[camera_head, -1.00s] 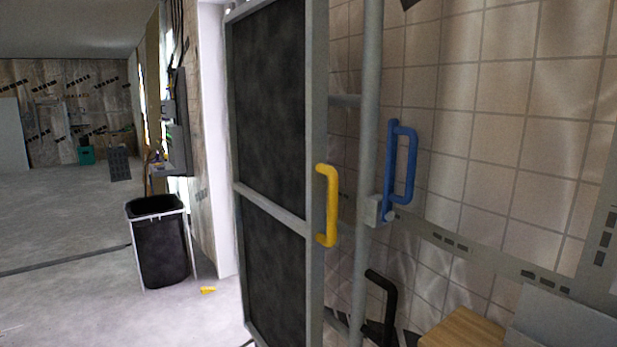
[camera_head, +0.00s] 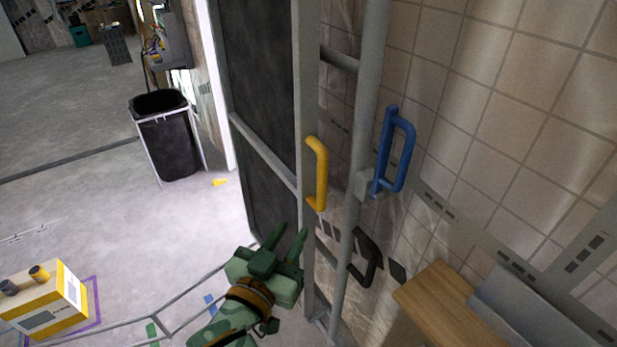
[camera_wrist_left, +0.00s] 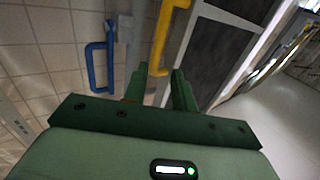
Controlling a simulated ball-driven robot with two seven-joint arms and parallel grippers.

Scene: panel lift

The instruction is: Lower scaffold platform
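A tall dark panel (camera_head: 262,90) in a grey frame stands upright in the middle of the head view. I cannot tell whether it is the scaffold platform. A yellow handle (camera_head: 319,175) is on its right edge post; it also shows in the left wrist view (camera_wrist_left: 160,38). A blue handle (camera_head: 405,150) sits on a grey pole to the right, and also shows in the left wrist view (camera_wrist_left: 90,65). My green left gripper (camera_head: 290,233) is open and empty, below and left of the yellow handle, apart from it. My right gripper is out of view.
A black handle (camera_head: 371,262) is low behind the pole. A wooden block (camera_head: 440,300) stands at the lower right by the tiled wall (camera_head: 500,110). A black bin (camera_head: 165,140) and a yellow-white box (camera_head: 45,300) stand on the left floor, with open floor between them.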

